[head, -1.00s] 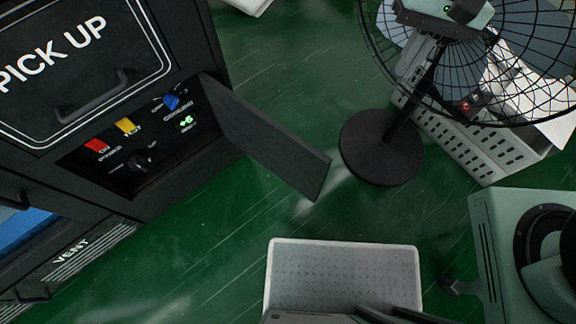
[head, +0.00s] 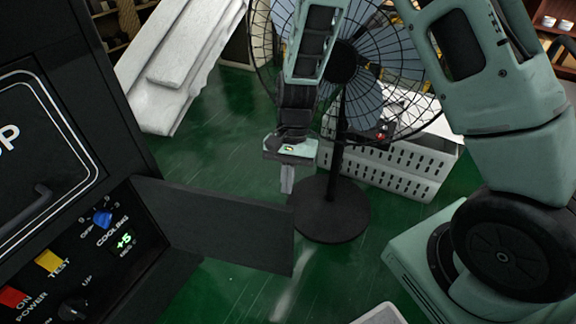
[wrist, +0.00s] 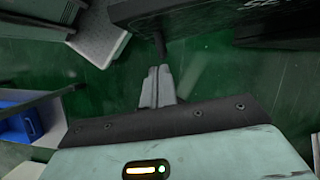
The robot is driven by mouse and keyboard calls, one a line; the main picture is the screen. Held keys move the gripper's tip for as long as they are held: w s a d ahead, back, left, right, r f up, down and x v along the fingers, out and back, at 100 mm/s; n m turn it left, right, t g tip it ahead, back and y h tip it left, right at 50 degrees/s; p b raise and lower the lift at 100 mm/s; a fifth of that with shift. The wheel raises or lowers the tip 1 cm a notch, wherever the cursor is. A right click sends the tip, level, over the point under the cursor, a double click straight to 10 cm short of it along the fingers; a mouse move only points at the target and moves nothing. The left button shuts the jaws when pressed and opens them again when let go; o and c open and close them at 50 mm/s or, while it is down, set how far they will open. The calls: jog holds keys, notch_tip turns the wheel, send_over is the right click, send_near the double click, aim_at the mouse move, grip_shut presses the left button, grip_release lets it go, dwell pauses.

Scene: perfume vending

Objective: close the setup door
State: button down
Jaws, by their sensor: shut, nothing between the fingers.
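The setup door (head: 220,228) is a flat dark panel hinged on the black machine's control recess. It stands open, swung out to the right over the floor. Inside the recess are a blue cooling knob (head: 102,217), a yellow test switch (head: 48,261) and a red power switch (head: 14,297). My gripper (head: 287,188) points down just above the door's free right end in the head view, its fingers together and empty. The wrist view shows the closed fingers (wrist: 155,72) near a dark lettered surface at the top. I cannot tell whether they touch the door.
A black standing fan (head: 330,210) is close behind my gripper, with a white perforated crate (head: 390,170) beyond it. A white slab-like object (head: 180,75) lies at the upper left. Green floor between the machine and fan is clear.

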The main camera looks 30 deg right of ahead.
jog(key=shift+s+a+f, duration=0.3)
jog(key=shift+s+a, duration=0.45)
jog(key=shift+s, duration=0.1)
jog(key=shift+s+a+f, duration=0.25)
jog(key=shift+s+a, duration=0.45)
jog(key=shift+s, duration=0.1)
